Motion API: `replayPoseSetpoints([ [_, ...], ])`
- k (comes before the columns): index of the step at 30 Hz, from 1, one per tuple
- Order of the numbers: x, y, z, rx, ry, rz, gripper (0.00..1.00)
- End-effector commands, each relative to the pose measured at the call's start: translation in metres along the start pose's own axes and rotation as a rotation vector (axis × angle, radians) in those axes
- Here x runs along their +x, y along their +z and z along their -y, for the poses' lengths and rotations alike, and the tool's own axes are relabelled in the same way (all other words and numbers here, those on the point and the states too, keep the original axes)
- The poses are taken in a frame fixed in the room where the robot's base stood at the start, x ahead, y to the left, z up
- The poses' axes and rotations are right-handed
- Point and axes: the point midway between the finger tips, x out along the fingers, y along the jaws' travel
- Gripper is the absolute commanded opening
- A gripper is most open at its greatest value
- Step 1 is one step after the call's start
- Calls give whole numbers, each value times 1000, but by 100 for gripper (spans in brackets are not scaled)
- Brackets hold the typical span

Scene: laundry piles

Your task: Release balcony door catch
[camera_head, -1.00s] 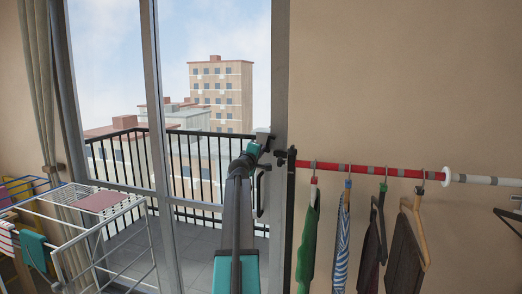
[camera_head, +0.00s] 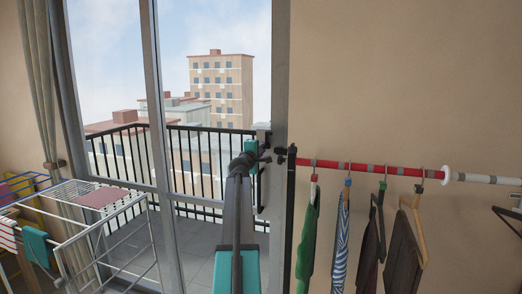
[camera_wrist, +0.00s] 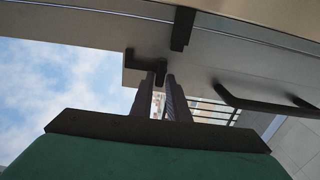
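The balcony door catch (camera_wrist: 146,68) is a dark, angled piece on the pale door frame in the wrist view. The two dark fingers of my gripper (camera_wrist: 162,80) reach up to it, a small gap between them. The catch's short end lies at the fingertips, seemingly between them; contact is unclear. In the head view my gripper (camera_head: 264,152) is at the door's right edge, where my arm partly hides the catch. The long dark door handle (camera_wrist: 262,103) is to the right in the wrist view; it also shows below my gripper in the head view (camera_head: 261,190).
A second dark fitting (camera_wrist: 183,28) sits across the frame seam. Right of the door, a red and white rail (camera_head: 375,170) carries hanging clothes. A drying rack (camera_head: 95,215) stands at left. A balcony railing (camera_head: 120,150) is beyond the glass.

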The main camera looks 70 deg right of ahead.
Motion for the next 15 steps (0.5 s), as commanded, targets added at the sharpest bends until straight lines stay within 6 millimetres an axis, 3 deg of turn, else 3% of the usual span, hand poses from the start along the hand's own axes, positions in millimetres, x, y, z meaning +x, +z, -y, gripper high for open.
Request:
replayPoseSetpoints([
  [2, 0, 0, 0, 1, 0, 0, 29],
  [15, -3, 0, 0, 3, 0, 0, 30],
])
